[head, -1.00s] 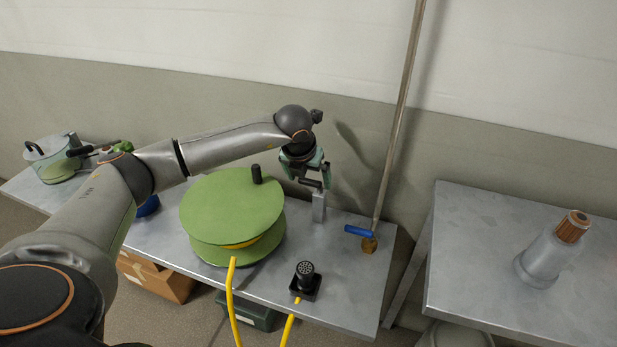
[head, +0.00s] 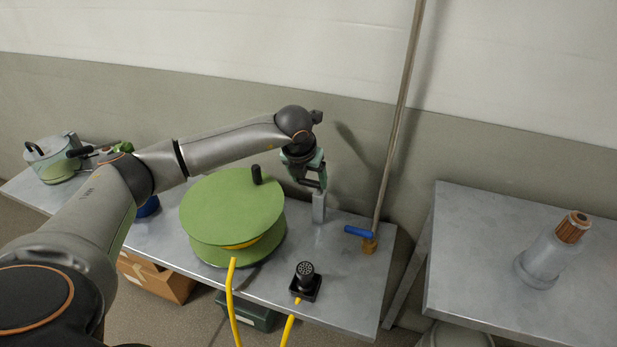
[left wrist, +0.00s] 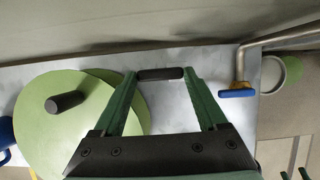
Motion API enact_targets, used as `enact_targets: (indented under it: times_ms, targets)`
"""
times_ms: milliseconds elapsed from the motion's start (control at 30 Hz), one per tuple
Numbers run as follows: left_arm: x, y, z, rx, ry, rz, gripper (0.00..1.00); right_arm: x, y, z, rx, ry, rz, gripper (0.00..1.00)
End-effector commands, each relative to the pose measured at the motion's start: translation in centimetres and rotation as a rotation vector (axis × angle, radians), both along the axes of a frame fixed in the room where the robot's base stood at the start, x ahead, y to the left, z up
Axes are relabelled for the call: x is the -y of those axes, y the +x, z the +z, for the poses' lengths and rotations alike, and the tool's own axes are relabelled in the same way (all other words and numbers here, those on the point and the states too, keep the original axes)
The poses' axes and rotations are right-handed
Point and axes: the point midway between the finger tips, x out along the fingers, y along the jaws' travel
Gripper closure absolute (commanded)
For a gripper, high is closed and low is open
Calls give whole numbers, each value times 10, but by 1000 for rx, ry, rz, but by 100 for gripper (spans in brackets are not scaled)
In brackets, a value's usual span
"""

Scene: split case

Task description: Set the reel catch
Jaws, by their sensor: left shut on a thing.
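The green reel (head: 232,212) stands on the metal bench, with yellow cable wound between its two discs and a black crank knob (head: 256,174) on top. To its right is the reel catch, a grey upright post (head: 319,208) with a black bar at its top. My left gripper (head: 313,184) is at the top of this post. In the left wrist view its green fingers are shut on the black bar (left wrist: 160,73), one at each end. The post is hidden in the left wrist view.
A pipe with a blue-handled valve (head: 359,232) rises right of the catch. A black connector (head: 305,278) stands at the bench's front, with yellow cable (head: 234,300) hanging nearby. A second bench on the right carries a grey bottle (head: 548,258). A lidded pot (head: 58,165) stands far left.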

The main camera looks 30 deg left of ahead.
Motion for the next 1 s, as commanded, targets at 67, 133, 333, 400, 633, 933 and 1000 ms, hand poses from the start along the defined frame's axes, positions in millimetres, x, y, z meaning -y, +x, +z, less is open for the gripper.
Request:
enact_targets:
  times_ms: [67, 133, 333, 400, 633, 933, 1000]
  targets:
    - [0, 0, 0, 0, 0, 14, 81, 0, 0, 0, 0, 0, 0, 27]
    - [1, 0, 0, 1, 0, 34, 81, 0, 0, 0, 0, 0, 0, 27]
    - [4, -2, 1, 2, -1, 139, 81, 0, 0, -1, 0, -1, 1, 27]
    - [4, -3, 1, 3, 0, 194, 81, 0, 0, -2, 0, -1, 1, 27]
    - [9, -7, 1, 3, 0, 406, 81, 0, 0, -3, 0, -2, 1, 27]
    - [17, -10, 1, 3, -1, 692, 81, 0, 0, -3, 0, -2, 1, 27]
    - [18, -10, 2, 2, 0, 759, 81, 0, 0, -2, 0, -1, 1, 27]
